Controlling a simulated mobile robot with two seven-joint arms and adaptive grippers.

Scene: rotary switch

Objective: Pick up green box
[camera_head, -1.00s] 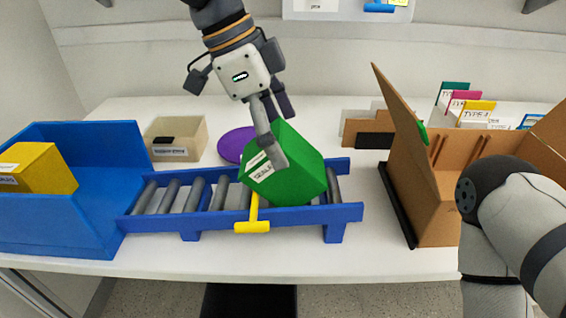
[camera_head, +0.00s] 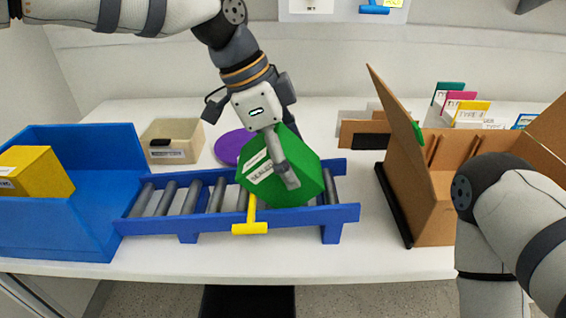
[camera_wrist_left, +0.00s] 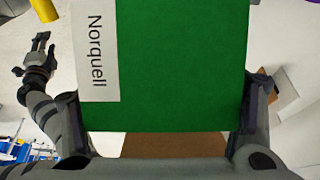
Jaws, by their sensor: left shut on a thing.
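The green box (camera_head: 306,172) has a white label and sits tilted over the right part of the blue roller conveyor (camera_head: 335,213). My left gripper (camera_head: 284,168) comes from above and is shut on the box, one finger against its near labelled side. The other finger is mostly hidden behind the box in the head view. In the left wrist view the green box (camera_wrist_left: 180,70) fills the middle, between the two fingers of my left gripper (camera_wrist_left: 165,135). My right gripper (camera_wrist_left: 38,58) shows small at the left of that view; its jaw opening is unclear.
A blue bin (camera_head: 105,180) with a yellow box (camera_head: 38,170) stands left. A beige tray (camera_head: 172,140) and a purple disc (camera_head: 230,147) lie behind the conveyor. An open cardboard box (camera_head: 430,205) stands right. A yellow T-handle (camera_head: 250,228) is at the conveyor's front.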

